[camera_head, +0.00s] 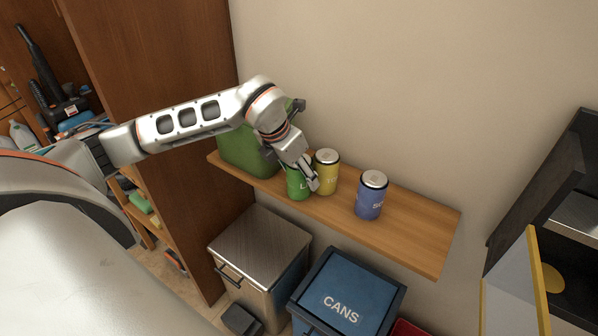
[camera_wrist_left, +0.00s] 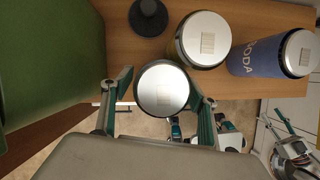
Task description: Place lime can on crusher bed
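The lime can (camera_head: 297,187) is green with a silver top and stands upright on the wooden shelf. Its round silver top (camera_wrist_left: 163,90) fills the middle of the left wrist view. My left gripper (camera_head: 309,177) is down at the can. In the left wrist view its two fingers (camera_wrist_left: 158,78) stand on either side of the can, with a narrow gap showing at the left finger. A dark open machine (camera_head: 548,215) with a yellow disc (camera_head: 549,278) is at the right edge, probably the crusher; its bed is not clearly shown.
A yellow can (camera_head: 326,176) stands close right of the lime can, and a blue soda can (camera_head: 370,197) further right on the shelf (camera_head: 425,230). A green box (camera_head: 240,155) is behind left. A metal bin (camera_head: 258,243) and a blue CANS bin (camera_head: 350,290) stand below.

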